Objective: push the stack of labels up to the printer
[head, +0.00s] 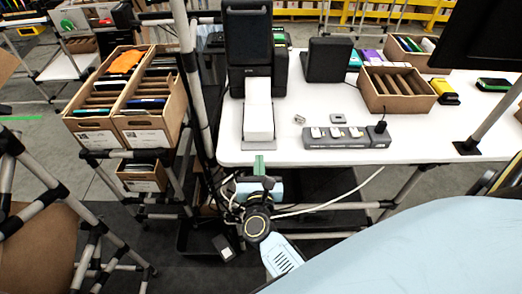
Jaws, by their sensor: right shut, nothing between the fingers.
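The stack of labels (259,121) is a white block lying on the white table, near its front left edge. Its far end reaches the front of the black printer (249,45), where it seems to meet or nearly meet it; I cannot tell if there is a gap. My right gripper (258,162) is shut and empty, its greenish fingers just in front of the near end of the stack, at the table's front edge. A small gap shows between the fingertips and the stack. My left gripper is not in view.
A grey power strip (347,137) lies right of the stack, with a small metal ring (299,119) between. Tilted cartons (148,122) sit on a rack at left, beside a pole.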

